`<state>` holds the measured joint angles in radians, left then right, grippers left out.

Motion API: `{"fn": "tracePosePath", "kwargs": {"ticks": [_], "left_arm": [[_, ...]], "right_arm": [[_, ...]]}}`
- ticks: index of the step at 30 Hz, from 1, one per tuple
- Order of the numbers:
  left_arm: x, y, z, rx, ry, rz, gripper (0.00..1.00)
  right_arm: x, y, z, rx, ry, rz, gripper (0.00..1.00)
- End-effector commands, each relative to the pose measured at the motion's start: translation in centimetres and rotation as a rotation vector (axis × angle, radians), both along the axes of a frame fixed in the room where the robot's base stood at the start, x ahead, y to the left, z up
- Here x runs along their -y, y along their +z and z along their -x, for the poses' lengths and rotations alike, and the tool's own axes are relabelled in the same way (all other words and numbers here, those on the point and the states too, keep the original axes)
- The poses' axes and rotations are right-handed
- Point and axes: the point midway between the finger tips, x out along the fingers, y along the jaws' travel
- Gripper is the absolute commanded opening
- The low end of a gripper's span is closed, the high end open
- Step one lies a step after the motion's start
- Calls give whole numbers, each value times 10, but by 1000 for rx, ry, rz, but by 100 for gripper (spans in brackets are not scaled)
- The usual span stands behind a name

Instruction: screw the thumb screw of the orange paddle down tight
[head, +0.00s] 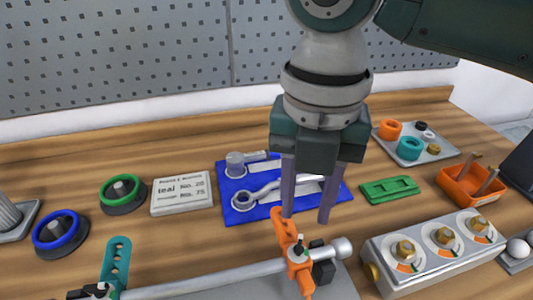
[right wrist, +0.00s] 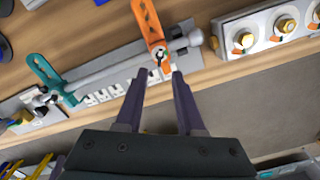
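The orange paddle (head: 284,229) is on a grey horizontal shaft (head: 205,280) near its right end, and it also shows in the right wrist view (right wrist: 147,18). Its small thumb screw (head: 299,249) sits at the hub, and shows in the right wrist view (right wrist: 160,54) just beyond my fingertips. How far the screw is in cannot be told. My right gripper (head: 306,219) points down behind the hub in the head view. Its two fingers are apart with nothing between them, as the right wrist view (right wrist: 158,78) also shows. My left gripper is in neither view.
A teal paddle (head: 117,262) is on the shaft's left part. A grey block with several brass knobs (head: 430,258) stands right of the shaft end. Behind lie a blue tool tray (head: 229,211), a green piece (head: 372,193) and an orange bin (head: 455,190).

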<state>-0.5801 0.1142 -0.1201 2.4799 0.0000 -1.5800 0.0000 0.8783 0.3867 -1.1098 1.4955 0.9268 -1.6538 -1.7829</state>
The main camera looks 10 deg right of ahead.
Motion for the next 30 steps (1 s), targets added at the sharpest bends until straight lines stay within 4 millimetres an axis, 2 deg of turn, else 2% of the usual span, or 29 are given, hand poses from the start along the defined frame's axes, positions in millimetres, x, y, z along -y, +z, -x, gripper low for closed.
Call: {"fn": "tracePosePath", "kwargs": {"ticks": [3, 9, 15, 22, 30], "left_arm": [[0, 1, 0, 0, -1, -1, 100], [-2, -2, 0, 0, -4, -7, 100], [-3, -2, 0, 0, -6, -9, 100], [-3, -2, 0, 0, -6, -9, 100], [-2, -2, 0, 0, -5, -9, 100]], "right_arm": [[0, -25, 1, -4, -2, 1, 38], [0, -58, 1, -3, -3, 1, 38], [0, -69, 0, 0, -2, 1, 38], [0, -70, 0, 1, -2, 0, 38], [0, -70, 0, 1, -3, 0, 7]]}}
